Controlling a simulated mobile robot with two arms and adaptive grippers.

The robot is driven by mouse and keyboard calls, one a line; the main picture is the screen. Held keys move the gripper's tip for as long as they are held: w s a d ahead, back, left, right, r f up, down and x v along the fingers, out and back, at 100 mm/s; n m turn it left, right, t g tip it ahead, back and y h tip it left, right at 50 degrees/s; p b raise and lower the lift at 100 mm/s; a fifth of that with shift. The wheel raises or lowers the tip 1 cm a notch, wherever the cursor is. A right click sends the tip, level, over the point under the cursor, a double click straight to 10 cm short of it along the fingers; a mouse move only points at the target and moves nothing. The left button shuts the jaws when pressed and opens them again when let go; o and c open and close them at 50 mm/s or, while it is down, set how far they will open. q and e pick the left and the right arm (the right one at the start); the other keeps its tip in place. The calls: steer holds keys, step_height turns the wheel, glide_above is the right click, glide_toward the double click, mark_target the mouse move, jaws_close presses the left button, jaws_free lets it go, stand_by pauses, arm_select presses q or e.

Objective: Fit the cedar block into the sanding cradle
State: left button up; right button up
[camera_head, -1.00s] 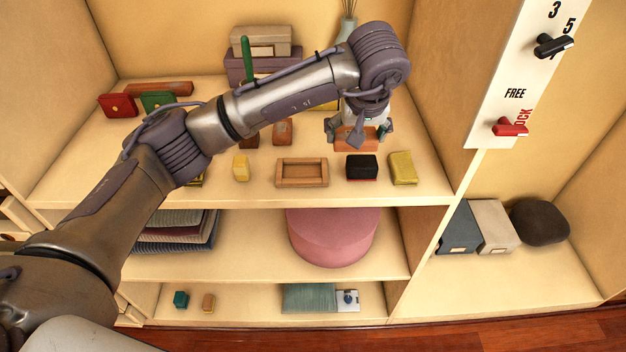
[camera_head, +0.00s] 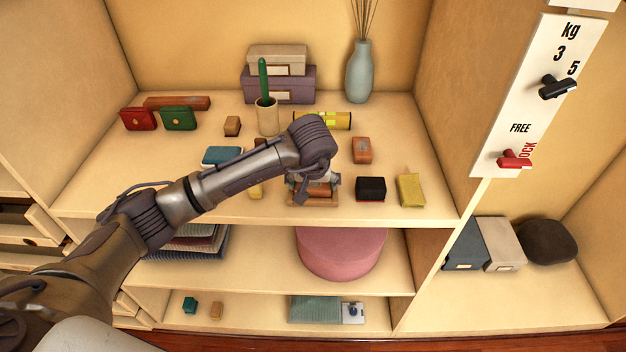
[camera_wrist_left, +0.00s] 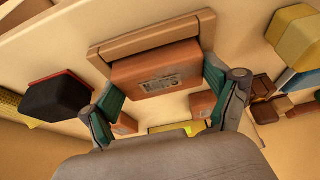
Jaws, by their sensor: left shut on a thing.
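The cedar block (camera_wrist_left: 155,72) is orange-brown with a printed label. My left gripper (camera_wrist_left: 160,100) is shut on it, with a green-padded finger at each end. In the head view, the left gripper (camera_head: 313,186) is at the sanding cradle (camera_head: 318,204), a shallow wooden frame on the shelf, and partly covers it. The cradle's rim (camera_wrist_left: 145,35) shows just beyond the block in the wrist view. The block overlaps the cradle in both views; I cannot tell whether it is down inside or just above. My right gripper is in neither current view.
A black block (camera_head: 370,189) and a yellow block (camera_head: 410,190) stand right of the cradle. A reddish block (camera_head: 361,150) and a yellow cylinder (camera_head: 325,120) lie behind. A cup (camera_head: 267,117) and a blue vase (camera_head: 359,72) stand farther back. The shelf's front edge is close.

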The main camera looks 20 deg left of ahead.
arm_select(q)
steer(key=shift+f, duration=0.1)
steer(key=shift+f+b, duration=0.15)
steer(key=shift+b, duration=0.15)
steer(key=o, duration=0.9)
steer(key=shift+c, duration=0.2)
steer(key=shift+r+p, duration=0.3)
steer(key=shift+s+d+r, duration=0.1)
steer(key=shift+r, duration=0.2)
steer(key=b+v, duration=0.2)
steer(key=v, duration=0.9)
steer(key=shift+s+r, duration=0.15)
